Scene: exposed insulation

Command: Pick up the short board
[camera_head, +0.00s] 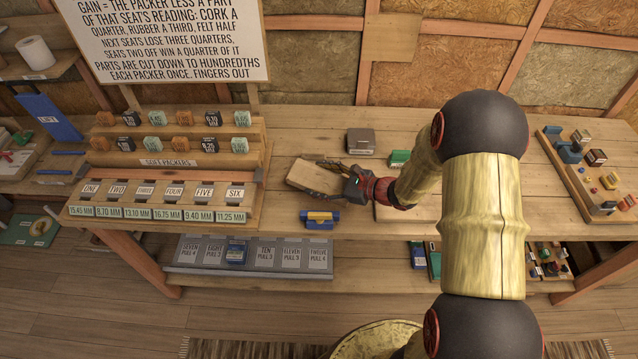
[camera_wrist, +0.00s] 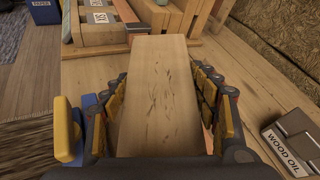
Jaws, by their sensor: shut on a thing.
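The short board (camera_head: 314,177) is a small pale wooden piece above the workbench, just right of the rack of packers. My gripper (camera_head: 333,179) is shut on it, with its fingers along the board's two long sides. In the wrist view the board (camera_wrist: 158,95) stretches away from the palm between the fingers of my gripper (camera_wrist: 163,100). Its near end is hidden by the palm. I cannot tell whether the board touches the bench top.
The stepped packer rack (camera_head: 170,165) stands left of the board. A blue and yellow item (camera_head: 319,219) lies close in front. A grey wood oil tin (camera_head: 361,141) stands behind, and a green block (camera_head: 399,158) is right of it. A parts tray (camera_head: 585,170) is far right.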

